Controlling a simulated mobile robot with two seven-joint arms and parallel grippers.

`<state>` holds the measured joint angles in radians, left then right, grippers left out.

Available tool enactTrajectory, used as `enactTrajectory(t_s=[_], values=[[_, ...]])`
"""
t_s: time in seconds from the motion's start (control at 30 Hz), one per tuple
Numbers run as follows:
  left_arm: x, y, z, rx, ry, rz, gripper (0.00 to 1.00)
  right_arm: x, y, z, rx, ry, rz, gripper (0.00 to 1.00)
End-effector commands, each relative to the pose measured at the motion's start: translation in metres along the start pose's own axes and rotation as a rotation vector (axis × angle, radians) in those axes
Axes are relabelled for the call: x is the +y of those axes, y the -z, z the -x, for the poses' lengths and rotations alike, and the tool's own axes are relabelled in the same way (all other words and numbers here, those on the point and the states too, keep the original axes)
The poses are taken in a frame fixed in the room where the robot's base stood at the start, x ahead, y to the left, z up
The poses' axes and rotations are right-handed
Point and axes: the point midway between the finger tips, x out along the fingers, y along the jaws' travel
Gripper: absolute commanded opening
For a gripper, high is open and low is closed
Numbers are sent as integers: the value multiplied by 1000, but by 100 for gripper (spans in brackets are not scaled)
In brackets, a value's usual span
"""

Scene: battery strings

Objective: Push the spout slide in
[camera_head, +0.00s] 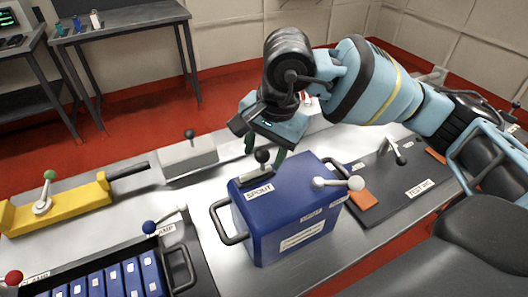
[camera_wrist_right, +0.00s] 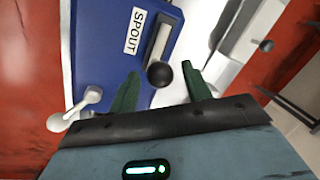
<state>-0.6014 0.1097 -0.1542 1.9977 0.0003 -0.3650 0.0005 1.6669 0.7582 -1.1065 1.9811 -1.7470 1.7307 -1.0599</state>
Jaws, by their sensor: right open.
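The spout slide shows as a black ball knob (camera_head: 262,156) on a short grey bar on top of a blue box (camera_head: 290,215) labelled SPOUT. My right gripper (camera_head: 264,148) is over the box top, with its green fingers open around the area of the knob. In the right wrist view the knob (camera_wrist_right: 160,74) lies between the two fingertips, and the pale slide bar (camera_wrist_right: 164,40) runs away from it. I cannot tell whether a finger touches the knob. My left gripper is not in view.
The box has a black side handle (camera_head: 226,222) and a white ball lever (camera_head: 355,183). A yellow block (camera_head: 75,205) with a green knob and a tray of blue cells (camera_head: 120,280) stand to the left. A dark test plate (camera_head: 425,175) lies to the right.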

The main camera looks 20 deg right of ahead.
Motion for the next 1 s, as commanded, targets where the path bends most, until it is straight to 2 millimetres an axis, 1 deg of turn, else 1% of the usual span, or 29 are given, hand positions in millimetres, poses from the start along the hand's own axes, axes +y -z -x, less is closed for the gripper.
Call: enactTrajectory(t_s=[0.03,0.2,0.3,0.4,0.6,1.0], values=[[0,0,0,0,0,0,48,0,0,9,2,3,0,49],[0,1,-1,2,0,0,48,0,0,36,2,3,1,49],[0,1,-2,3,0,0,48,0,1,50,2,3,0,49],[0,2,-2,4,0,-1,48,0,1,60,2,1,-1,49],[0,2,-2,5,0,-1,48,1,0,67,1,-1,-1,49],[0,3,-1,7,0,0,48,1,0,67,1,-1,-1,49]])
